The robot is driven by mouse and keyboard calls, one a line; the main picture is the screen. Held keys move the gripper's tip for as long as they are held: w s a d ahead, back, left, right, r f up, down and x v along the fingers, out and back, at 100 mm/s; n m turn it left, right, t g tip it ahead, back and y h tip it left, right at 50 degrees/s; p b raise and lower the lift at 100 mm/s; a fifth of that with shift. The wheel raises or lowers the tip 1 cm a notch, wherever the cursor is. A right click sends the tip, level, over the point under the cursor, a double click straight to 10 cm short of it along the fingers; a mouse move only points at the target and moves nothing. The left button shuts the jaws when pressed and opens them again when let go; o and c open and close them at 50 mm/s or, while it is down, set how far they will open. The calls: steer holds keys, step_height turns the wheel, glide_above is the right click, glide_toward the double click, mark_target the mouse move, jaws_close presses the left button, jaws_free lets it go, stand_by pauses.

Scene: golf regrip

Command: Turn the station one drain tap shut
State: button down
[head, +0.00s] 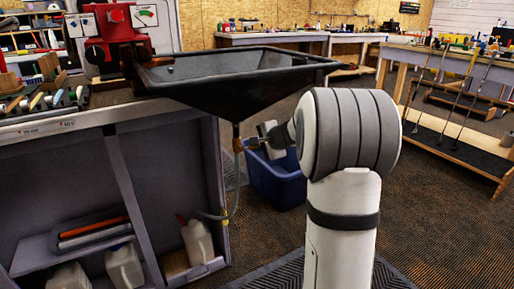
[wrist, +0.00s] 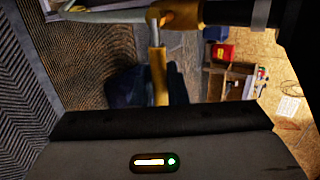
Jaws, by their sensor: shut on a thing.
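The station one drain tap (head: 238,145) is a small brass-coloured fitting under the spout of the black basin (head: 205,85). A thin clear hose (head: 235,195) hangs below it and curves toward a white jug (head: 197,242). My gripper (head: 254,143) reaches the tap from the right and is shut on it. In the wrist view the yellow-brass tap (wrist: 182,12) shows at the top centre, with a dark part beside it. Exactly how the fingers sit on the handle is hidden, and I cannot tell the handle's angle.
A blue bin (head: 277,180) stands on the floor behind my gripper. The bench's side panel (head: 212,170) is close on the left, with jugs (head: 124,268) on its lower shelf. The basin hangs just above my wrist. A rack of golf clubs (head: 455,125) stands at right.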

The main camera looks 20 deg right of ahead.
steer(key=shift+w+a+r, duration=0.1)
steer(key=shift+a+r, duration=0.1)
steer(key=c, duration=1.6)
jaws_free()
steer(key=shift+w+f, duration=0.1)
steer(key=shift+c, duration=0.2)
steer(key=shift+o, duration=0.8)
steer(key=shift+d, duration=0.1)
steer(key=p+v, duration=0.2)
steer(key=v, duration=0.6)
steer(key=shift+f, duration=0.15)
